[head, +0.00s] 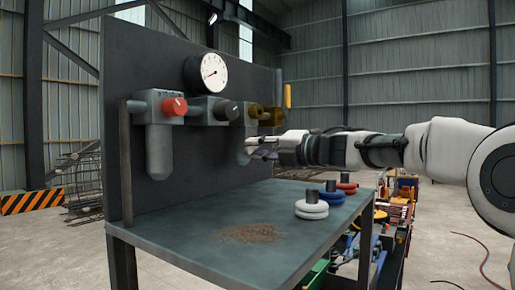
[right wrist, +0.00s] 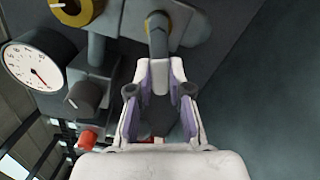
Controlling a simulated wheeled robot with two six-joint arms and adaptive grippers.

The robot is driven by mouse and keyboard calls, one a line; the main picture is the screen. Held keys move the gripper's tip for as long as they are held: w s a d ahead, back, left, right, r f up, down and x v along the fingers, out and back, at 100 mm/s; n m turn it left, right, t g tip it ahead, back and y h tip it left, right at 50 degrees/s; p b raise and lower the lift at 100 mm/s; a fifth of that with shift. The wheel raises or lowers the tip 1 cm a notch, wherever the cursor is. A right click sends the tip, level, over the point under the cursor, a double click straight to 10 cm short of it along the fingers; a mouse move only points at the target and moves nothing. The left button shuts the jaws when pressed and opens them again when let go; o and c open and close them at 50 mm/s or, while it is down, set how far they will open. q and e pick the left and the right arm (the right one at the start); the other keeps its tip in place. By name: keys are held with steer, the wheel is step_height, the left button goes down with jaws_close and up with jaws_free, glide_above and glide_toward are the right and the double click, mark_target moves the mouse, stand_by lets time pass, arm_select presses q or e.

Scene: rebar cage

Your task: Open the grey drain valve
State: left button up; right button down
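A grey, rounded stem (right wrist: 157,38) hangs at the top of the right wrist view, below a yellow ring; it may be the grey drain valve, but I cannot be sure. My right gripper (head: 264,147) reaches in from the right in the head view, close to a grey bowl (head: 243,140) on the panel. In the right wrist view the gripper (right wrist: 160,80) has its fingers apart, with the stem's lower end between or just beyond the tips. I cannot tell whether they touch it. My left gripper is not in view.
A gauge (head: 207,72), a red knob (head: 175,106), a dark knob (head: 227,111) and brass-coloured parts (head: 262,112) sit on the dark panel. White (head: 311,210), blue (head: 332,196) and red (head: 347,187) ringed pieces stand on the bench (head: 190,250). The bench's left part is mostly clear.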

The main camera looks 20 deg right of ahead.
steer(key=n+b, duration=0.2)
steer(key=f+n+b, duration=0.1)
steer(key=n+b, duration=0.1)
steer(key=w+d+f+n+b, duration=0.1)
steer(key=n+b, duration=0.1)
steer(key=shift+d+n, duration=0.1)
steer(key=shift+n, duration=0.3)
steer(key=n, duration=0.1)
steer(key=n+b, duration=0.1)
steer(key=d+n+b, duration=0.1)
steer(key=shift+w+f+n, duration=0.2)
steer(key=shift+w+n, duration=0.1)
steer(key=shift+w+d+n+b, duration=0.2)
steer(key=shift+n+b, duration=0.1)
steer(key=shift+n, duration=0.45)
steer(key=shift+w+d+n+b, duration=0.2)
steer(key=shift+n+b, duration=0.1)
steer(key=shift+n, duration=0.45)
steer(key=shift+r, duration=0.1)
